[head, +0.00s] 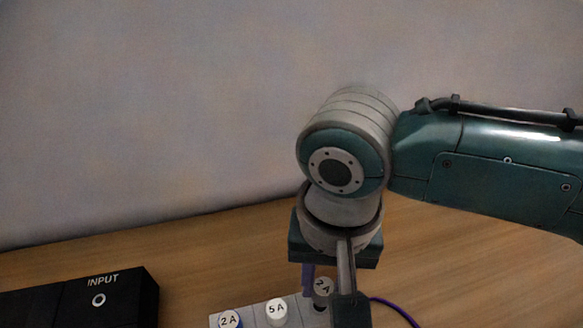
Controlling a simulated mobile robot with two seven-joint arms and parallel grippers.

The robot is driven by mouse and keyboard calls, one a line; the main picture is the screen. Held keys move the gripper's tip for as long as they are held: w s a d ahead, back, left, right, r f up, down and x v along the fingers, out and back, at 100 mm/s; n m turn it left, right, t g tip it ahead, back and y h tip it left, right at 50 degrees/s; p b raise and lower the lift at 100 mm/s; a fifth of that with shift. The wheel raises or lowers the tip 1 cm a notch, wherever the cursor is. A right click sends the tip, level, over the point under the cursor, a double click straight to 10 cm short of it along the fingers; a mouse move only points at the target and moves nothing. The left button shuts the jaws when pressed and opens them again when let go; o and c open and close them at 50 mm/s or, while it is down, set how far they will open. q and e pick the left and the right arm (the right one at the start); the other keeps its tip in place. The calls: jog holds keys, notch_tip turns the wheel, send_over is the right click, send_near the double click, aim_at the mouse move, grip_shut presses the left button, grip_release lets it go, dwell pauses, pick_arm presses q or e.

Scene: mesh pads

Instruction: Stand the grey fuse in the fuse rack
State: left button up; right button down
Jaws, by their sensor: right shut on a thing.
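The fuse rack (250,318) is a pale block at the bottom edge, partly cut off by the frame. A fuse with a blue side and a 2 A cap (230,319) and a white fuse with a 5 A cap (276,309) stand in it. My right gripper (331,298) points down at the rack's right end. It is shut on the grey fuse (323,286), whose 2 A cap shows between the fingers, above or at a dark hole in the rack. The fuse's lower part is hidden, so I cannot tell whether it is in the hole. My left gripper is not in view.
A black box marked INPUT (98,300) stands at the lower left. A purple cable (398,310) curves over the wooden table (200,250) right of the gripper. The table behind the rack is clear up to the grey wall (150,110).

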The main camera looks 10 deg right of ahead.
aim_at(324, 288)
jog(key=shift+f+b, duration=0.35)
jog(key=shift+f, duration=0.35)
jog(key=shift+f+b, duration=0.45)
jog(key=shift+f, duration=0.4)
jog(key=c, duration=0.5)
grip_release()
jog(key=shift+r, duration=0.1)
notch_tip(324, 288, up, 9)
jog(key=p, duration=0.3)
jog(key=shift+r, duration=0.45)
